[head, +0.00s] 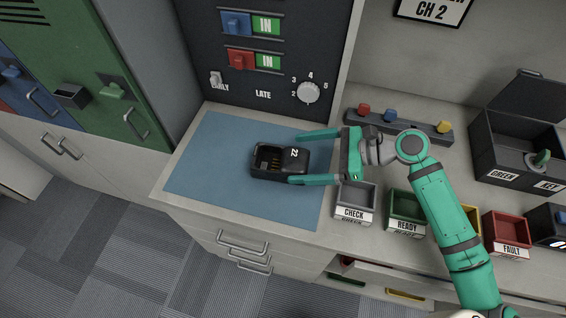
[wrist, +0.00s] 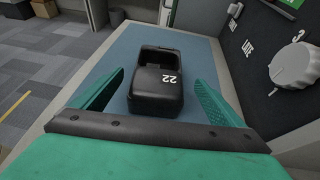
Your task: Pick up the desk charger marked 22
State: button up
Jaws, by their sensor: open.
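The desk charger marked 22 (head: 280,161) is a black block with an open slot at its far end, lying on the blue mat (head: 215,170). The white 22 faces up. In the wrist view the charger (wrist: 157,90) lies between my green fingers, with visible gaps on both sides. My gripper (head: 311,157) is open and empty, reaching in from the right with one finger on each side of the charger's marked end. The wrist view shows both fingers of my gripper (wrist: 160,95) spread apart.
Small trays stand to the right: CHECK (head: 355,203), READY (head: 406,208) and red FAULT (head: 506,232). A dark panel with a dial (head: 308,92) rises behind the mat. A dark bar with coloured knobs (head: 398,126) lies behind my arm. The mat's left part is clear.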

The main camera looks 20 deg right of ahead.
aim_at(259, 161)
jog(key=x, duration=0.9)
jog(key=shift+s+a+r, duration=0.1)
jog(key=shift+a+r, duration=0.05)
jog(key=shift+r, duration=0.05)
jog(key=c, duration=1.4)
